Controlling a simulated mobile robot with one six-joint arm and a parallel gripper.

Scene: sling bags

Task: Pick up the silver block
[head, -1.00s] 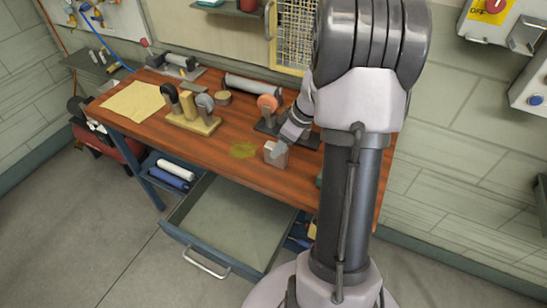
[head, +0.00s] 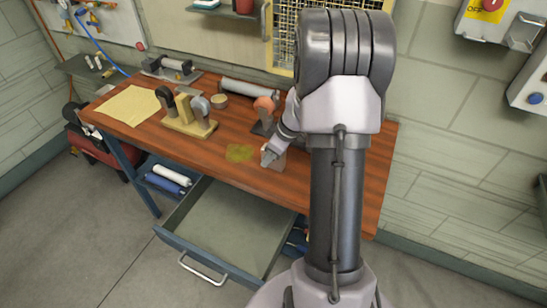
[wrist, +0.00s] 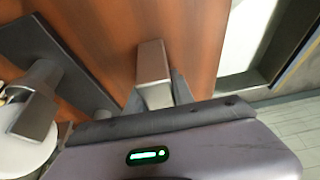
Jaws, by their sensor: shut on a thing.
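The silver block (wrist: 153,62) stands out between the two dark fingers of my gripper (wrist: 155,92) in the wrist view, with brown wood behind it. My gripper is shut on it. In the head view, the block (head: 279,161) is small and partly covered by my gripper (head: 269,154), over the front right part of the wooden workbench (head: 210,155). I cannot tell whether the block touches the bench top.
An open drawer (head: 230,225) juts out below the bench front. A wooden stand (head: 188,125) with upright tools is left of my gripper, and an orange-topped tool (head: 264,105) stands behind it. A yellow stain (head: 239,152) marks the bench just left.

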